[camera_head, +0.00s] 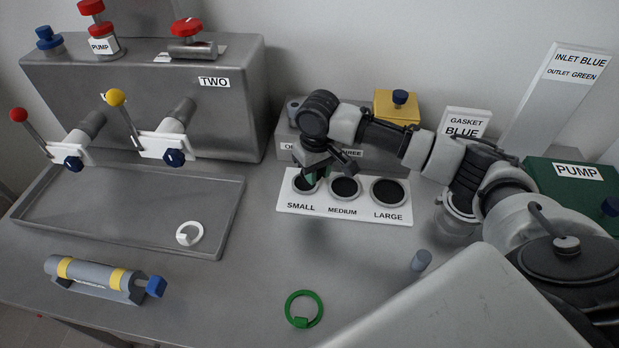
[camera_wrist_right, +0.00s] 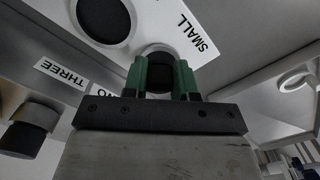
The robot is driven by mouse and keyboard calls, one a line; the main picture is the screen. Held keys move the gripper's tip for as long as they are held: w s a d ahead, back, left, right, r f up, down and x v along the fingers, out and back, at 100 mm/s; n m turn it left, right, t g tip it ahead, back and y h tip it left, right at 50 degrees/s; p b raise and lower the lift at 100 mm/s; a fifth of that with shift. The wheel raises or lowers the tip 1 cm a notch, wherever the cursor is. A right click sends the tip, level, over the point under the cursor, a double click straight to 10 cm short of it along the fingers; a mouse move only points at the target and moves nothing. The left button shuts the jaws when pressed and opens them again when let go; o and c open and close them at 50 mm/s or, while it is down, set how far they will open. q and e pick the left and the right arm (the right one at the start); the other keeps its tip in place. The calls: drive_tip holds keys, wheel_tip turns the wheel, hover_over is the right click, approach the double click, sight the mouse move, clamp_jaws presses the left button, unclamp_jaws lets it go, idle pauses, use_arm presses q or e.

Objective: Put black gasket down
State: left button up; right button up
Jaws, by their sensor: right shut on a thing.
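A white board (camera_head: 347,222) labelled SMALL, MEDIUM and LARGE lies on the bench, with a dark round place above each label. My right gripper (camera_head: 312,176) points down at the SMALL place (camera_head: 300,187), beside MEDIUM. In the right wrist view its green fingers (camera_wrist_right: 160,80) are shut on a dark thing, taken as the black gasket (camera_wrist_right: 160,72), right at the SMALL place. The fingers hide most of the gasket, and I cannot tell whether it touches the board. My left gripper is not in view.
A box labelled THREE (camera_head: 375,150) stands close behind the board. A white ring (camera_head: 189,233) lies in the metal tray (camera_head: 90,218) at left. The bench between tray and board is clear.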

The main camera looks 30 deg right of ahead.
sight(310, 190)
drive_tip(key=shift+w+a+f, duration=0.1)
drive_tip(key=shift+w+f, duration=0.3)
drive_tip(key=shift+w, duration=0.25)
drive_tip(key=shift+w+a+f, duration=0.1)
drive_tip(key=shift+w+f, duration=0.25)
drive_tip(key=shift+w, duration=0.25)
drive_tip(key=shift+f+p, duration=0.35)
drive_tip(key=shift+f, duration=1.65)
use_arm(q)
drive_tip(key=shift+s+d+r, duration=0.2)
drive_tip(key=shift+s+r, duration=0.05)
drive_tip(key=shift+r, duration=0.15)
